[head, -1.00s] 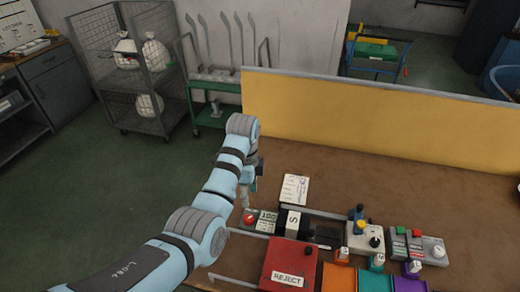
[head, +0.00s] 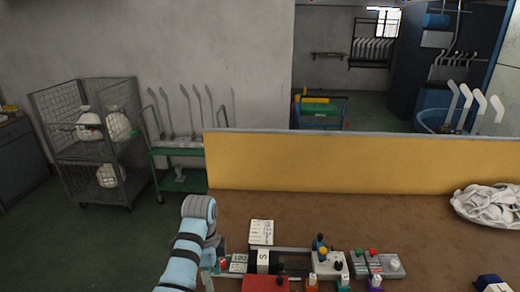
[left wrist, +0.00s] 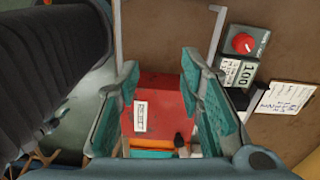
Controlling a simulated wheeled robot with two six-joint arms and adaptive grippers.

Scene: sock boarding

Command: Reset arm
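My left arm comes up from the lower left in the head view, beside the table's left end. My left gripper shows in the left wrist view (left wrist: 160,70), its two teal fingers spread wide with nothing between the pads. It hangs over the table, with the red box (left wrist: 160,95) and its white label showing beyond the fingers. The red box also shows at the bottom edge of the head view (head: 264,285), partly cut off. My right gripper is in neither view.
The table (head: 370,212) holds a counter reading 100 (head: 238,262), a paper sheet (head: 261,232), a grey control box (head: 327,264) and a button panel (head: 376,265). A yellow partition (head: 370,163) closes its back. A basket of white socks (head: 488,203) sits right. The middle back is bare.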

